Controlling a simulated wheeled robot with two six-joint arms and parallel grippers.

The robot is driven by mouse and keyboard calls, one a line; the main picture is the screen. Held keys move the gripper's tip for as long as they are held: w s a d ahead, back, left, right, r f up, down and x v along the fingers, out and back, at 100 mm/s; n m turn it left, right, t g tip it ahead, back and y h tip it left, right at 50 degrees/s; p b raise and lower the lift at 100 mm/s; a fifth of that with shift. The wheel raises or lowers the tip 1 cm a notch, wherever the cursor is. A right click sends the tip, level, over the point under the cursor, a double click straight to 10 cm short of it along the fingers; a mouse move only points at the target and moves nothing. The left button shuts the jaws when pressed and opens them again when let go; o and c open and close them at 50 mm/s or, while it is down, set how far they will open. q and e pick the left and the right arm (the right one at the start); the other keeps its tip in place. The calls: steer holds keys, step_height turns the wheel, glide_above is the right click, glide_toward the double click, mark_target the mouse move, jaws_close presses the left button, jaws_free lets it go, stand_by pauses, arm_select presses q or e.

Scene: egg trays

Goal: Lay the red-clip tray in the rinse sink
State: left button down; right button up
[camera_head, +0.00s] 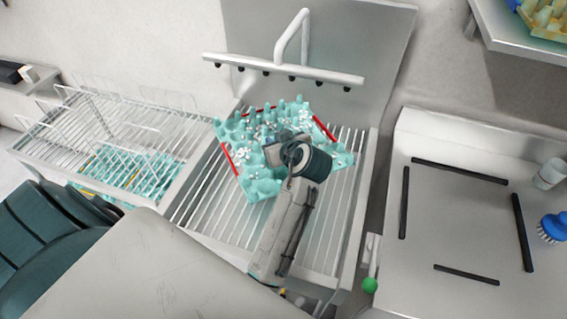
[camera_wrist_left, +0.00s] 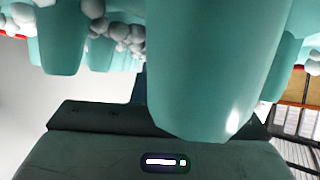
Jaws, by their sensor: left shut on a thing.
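The red-clip tray (camera_head: 262,189) is teal and bumpy, with red clips at its edges and white foam bubbles on it. It is over the slatted rinse sink (camera_head: 215,220), below the spray bar; I cannot tell whether it touches the slats. My left gripper (camera_head: 280,150) is shut on the tray, and the wrist and arm cover part of it. In the left wrist view the tray's teal cups (camera_wrist_left: 205,70) fill the top, close to the gripper body, with bubbles between them. The fingertips are hidden. My right gripper is not in view.
A spray bar (camera_head: 285,70) with a bent pipe stands at the sink's back. A wire rack (camera_head: 110,120) with teal trays below is at left. At right a worktop (camera_head: 450,220) has black strips, a blue brush (camera_head: 553,227) and a white bottle (camera_head: 549,174). A green knob (camera_head: 370,285) is by the sink.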

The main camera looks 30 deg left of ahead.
arm_select(q)
steer(key=f+b, duration=0.4)
steer(key=f, duration=0.1)
steer(key=shift+s+f, duration=0.2)
steer(key=shift+w+f, duration=0.1)
steer(key=shift+f, duration=0.15)
step_height(320, 180, down, 3)
steer(key=shift+r+b, duration=0.1)
steer(key=shift+b, duration=1.15)
steer(key=shift+f, duration=0.35)
steer(key=shift+r, duration=0.1)
steer(key=c, duration=1.4)
jaws_free()
steer(key=shift+c, duration=0.2)
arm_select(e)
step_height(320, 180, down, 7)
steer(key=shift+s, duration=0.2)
arm_select(q)
steer(key=shift+r, duration=0.1)
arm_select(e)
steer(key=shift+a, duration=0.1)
